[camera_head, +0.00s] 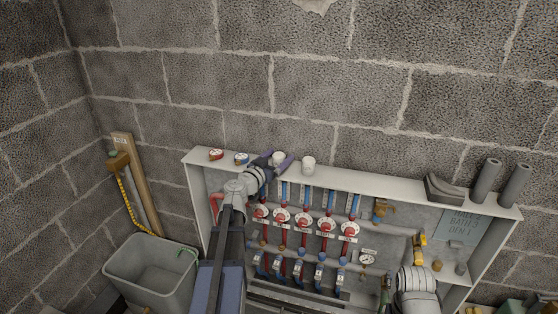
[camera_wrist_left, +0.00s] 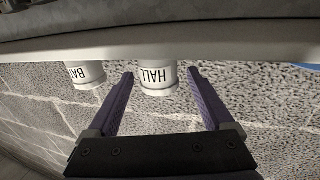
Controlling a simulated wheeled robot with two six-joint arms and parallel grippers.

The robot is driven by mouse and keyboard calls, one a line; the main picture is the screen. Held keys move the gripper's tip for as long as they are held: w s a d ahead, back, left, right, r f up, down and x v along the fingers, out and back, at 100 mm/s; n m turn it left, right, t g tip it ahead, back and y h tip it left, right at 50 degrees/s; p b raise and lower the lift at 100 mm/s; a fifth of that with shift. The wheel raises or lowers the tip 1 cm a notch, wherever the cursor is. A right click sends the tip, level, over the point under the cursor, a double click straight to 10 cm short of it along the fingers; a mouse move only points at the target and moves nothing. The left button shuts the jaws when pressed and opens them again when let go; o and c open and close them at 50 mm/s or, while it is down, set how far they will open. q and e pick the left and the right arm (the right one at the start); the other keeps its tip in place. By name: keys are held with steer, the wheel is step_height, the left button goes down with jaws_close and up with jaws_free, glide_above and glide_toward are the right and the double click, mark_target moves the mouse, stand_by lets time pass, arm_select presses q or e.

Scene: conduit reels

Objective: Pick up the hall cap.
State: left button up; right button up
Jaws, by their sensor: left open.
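The hall cap (camera_wrist_left: 158,78) is a small white cylinder lettered HALL, seen in the left wrist view between the two fingers of my left gripper (camera_wrist_left: 160,73). There is a gap between it and each finger. In the head view my left gripper (camera_head: 278,156) reaches the top of the white cabinet, its dark purple fingers open on either side of the white hall cap (camera_head: 279,157), which they partly hide. A second white cap (camera_wrist_left: 85,73), its lettering starting with BA, stands beside it, outside the fingers. It also shows in the head view (camera_head: 308,165). My right gripper is not in view.
The open cabinet (camera_head: 370,182) holds pipes, red-and-white valves and a gauge (camera_head: 367,259). A red-rimmed dial (camera_head: 216,154) and a blue-rimmed one (camera_head: 241,158) lie left on its top. Grey tubes (camera_head: 487,181) stand at the right. A grey bin (camera_head: 150,268) is at lower left.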

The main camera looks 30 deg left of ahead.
arm_select(q)
steer(key=shift+w, duration=0.4)
jaws_close()
stand_by(0.4)
